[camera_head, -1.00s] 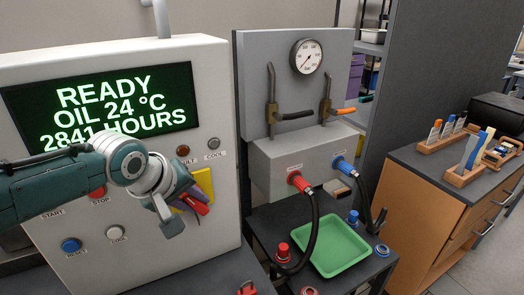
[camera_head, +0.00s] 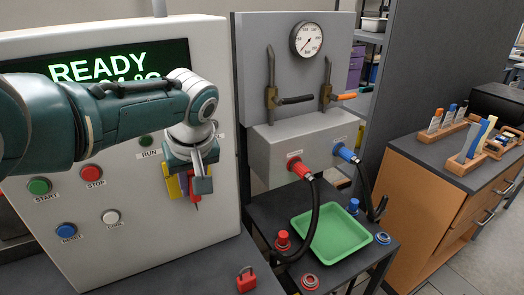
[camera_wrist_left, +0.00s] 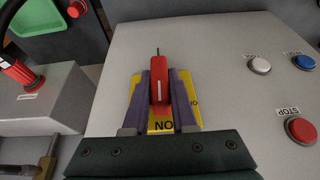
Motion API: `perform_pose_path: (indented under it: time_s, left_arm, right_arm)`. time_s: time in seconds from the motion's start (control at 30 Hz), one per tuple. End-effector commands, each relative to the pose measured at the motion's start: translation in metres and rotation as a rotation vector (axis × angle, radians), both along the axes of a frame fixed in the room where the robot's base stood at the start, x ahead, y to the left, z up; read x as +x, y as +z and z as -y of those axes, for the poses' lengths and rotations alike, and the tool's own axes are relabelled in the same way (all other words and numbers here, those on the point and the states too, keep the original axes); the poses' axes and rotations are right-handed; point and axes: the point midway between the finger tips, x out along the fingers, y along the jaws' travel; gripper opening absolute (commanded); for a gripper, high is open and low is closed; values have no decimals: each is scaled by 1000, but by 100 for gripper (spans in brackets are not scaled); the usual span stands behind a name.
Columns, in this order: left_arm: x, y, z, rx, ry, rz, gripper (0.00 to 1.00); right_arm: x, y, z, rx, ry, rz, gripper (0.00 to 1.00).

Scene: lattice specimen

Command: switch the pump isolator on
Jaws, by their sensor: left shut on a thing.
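The pump isolator shows in the left wrist view as a red handle (camera_wrist_left: 160,90) on a yellow plate (camera_wrist_left: 162,126). This view is upside down. The handle's white line runs along the picture's vertical, in line with the letters "NO" (ON inverted); part of another label shows at the right. My left gripper (camera_wrist_left: 160,97) is shut on the red handle, with a purple finger on each side. In the head view my left gripper (camera_head: 187,182) is at the panel and hides most of the yellow plate (camera_head: 172,188); only the red tip (camera_head: 196,204) shows. My right gripper is not in view.
The white control panel (camera_head: 130,235) carries start (camera_head: 39,186), stop (camera_head: 92,174) and reset (camera_head: 66,230) buttons. A red padlock (camera_head: 246,280) lies on the bench below. A green tray (camera_head: 328,236) and a grey valve box (camera_head: 270,145) with hoses stand to the right.

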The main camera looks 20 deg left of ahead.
Motion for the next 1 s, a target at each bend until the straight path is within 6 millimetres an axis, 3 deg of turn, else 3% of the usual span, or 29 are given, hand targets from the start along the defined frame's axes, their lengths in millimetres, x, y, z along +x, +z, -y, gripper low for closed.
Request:
perform_pose_path:
  time_s: [0.3, 0.33, 0.6, 0.87, 1.0]
  left_arm:
    - [0, -1, -3, 7, -1, 1, 0]
    - [0, -1, -3, 7, -1, 1, 26]
    - [0, -1, -2, 4, 0, 1, 55]
    - [0, 1, 0, 2, -1, 0, 55]
    - [-3, 13, 3, 1, -1, 2, 55]
  right_arm:
    - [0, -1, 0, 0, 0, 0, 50]
    - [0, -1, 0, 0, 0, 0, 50]
    - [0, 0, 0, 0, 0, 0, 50]
    - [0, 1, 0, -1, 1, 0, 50]
    - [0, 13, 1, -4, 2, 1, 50]
